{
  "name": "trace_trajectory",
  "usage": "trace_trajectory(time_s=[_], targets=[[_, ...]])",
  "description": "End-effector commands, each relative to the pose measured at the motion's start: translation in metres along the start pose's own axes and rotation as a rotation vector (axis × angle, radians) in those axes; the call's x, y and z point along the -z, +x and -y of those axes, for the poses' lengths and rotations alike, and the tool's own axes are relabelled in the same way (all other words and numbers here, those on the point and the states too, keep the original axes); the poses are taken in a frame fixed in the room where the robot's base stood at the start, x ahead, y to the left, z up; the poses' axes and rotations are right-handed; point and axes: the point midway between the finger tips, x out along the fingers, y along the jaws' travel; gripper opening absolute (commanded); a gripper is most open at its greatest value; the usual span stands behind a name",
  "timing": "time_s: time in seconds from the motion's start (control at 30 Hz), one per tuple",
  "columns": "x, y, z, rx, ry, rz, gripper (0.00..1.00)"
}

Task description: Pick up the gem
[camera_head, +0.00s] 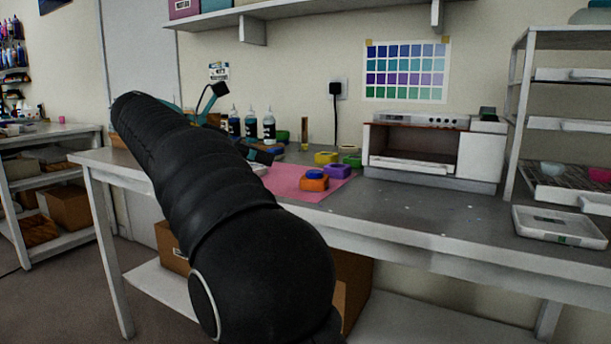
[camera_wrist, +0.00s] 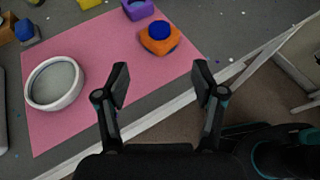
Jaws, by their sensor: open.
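A blue piece, which may be the gem, sits in an orange block-like mold on the pink mat; the blue piece (camera_wrist: 160,28) and the orange mold (camera_wrist: 156,42) show at the top of the wrist view. In the head view the blue piece (camera_head: 315,174) and the orange mold (camera_head: 314,184) are on the mat's front right. My gripper (camera_wrist: 162,84) is open and empty, with its fingers on the near side of the orange mold and apart from it. In the head view my arm hides most of the gripper.
The pink mat (camera_wrist: 100,55) holds a round white-rimmed dish (camera_wrist: 32,90) at the left. A purple mold (camera_head: 337,171) and a yellow mold (camera_head: 326,158) stand behind the orange one. An oven-like box (camera_head: 478,155) and a white tray (camera_head: 560,227) are to the right.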

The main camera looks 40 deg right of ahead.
Motion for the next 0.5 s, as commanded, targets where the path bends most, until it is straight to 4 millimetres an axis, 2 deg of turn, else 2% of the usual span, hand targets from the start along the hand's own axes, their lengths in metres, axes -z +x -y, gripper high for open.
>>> trace_trajectory(time_s=[0.17, 0.3, 0.5], targets=[[-0.002, 0.020, -0.001, 0.010, -0.010, 0.010, 0.69], [-0.001, 0.047, 0.000, 0.012, -0.009, 0.009, 0.69], [-0.002, 0.076, 0.000, 0.009, -0.009, 0.008, 0.69]])
